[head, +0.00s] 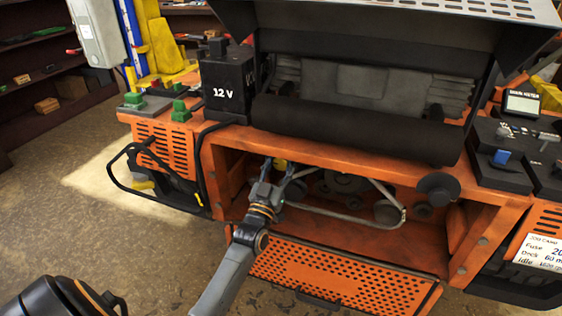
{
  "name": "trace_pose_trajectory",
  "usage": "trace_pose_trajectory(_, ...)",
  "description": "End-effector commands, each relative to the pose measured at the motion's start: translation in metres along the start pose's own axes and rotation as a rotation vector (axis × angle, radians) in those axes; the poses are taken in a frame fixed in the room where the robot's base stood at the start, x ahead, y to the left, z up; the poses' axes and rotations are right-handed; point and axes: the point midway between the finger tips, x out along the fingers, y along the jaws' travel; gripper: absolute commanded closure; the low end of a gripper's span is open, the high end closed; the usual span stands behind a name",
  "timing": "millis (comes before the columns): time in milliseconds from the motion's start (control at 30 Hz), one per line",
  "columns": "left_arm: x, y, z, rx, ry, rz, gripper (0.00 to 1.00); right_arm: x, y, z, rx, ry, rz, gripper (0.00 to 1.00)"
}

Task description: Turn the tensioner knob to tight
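A small yellow knob (281,163) shows under the upper orange edge of the mower's open front bay. I take it for the tensioner knob, but its pointer and any marks are too small to read. My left gripper (279,167) reaches up into the bay, with its fingertips apart on either side of the yellow knob. I cannot tell whether they touch it. A belt (340,217) runs across the bay around pulleys, partly hidden by the gripper. My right gripper is out of view.
A perforated orange panel (345,272) lies folded down below the bay, under my arm. A black round part (438,188) sticks out at the bay's right. A black 12 V box (228,88) stands above left. A control box (500,155) sits at the right.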

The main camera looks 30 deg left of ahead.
Motion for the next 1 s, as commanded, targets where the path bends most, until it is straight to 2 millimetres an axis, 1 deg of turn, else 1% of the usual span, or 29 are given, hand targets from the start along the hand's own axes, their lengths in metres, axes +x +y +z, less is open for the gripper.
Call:
trace_pose_trajectory(33, 0.0, 0.0, 0.0, 0.0, 0.0, 0.0, 0.86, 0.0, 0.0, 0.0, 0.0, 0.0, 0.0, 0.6)
trace_pose_trajectory(67, 0.0, 0.0, 0.0, 0.0, 0.0, 0.0, 0.92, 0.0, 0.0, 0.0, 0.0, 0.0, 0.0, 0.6)
trace_pose_trajectory(100, 0.0, 0.0, 0.0, 0.0, 0.0, 0.0, 1.0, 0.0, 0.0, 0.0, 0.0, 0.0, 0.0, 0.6)
trace_pose_trajectory(367, 0.0, 0.0, 0.0, 0.01, 0.0, 0.004, 1.0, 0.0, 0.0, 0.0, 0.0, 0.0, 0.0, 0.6)
trace_pose_trajectory(567, 0.0, 0.0, -0.001, 0.07, 0.001, 0.03, 1.0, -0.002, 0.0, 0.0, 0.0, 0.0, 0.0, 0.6)
trace_pose_trajectory(767, 0.001, 0.0, -0.001, 0.197, 0.001, 0.082, 1.0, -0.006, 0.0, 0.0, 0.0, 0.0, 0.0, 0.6)
trace_pose_trajectory(1000, 0.001, 0.001, -0.002, 0.403, 0.001, 0.168, 1.0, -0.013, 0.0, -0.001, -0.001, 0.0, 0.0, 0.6)
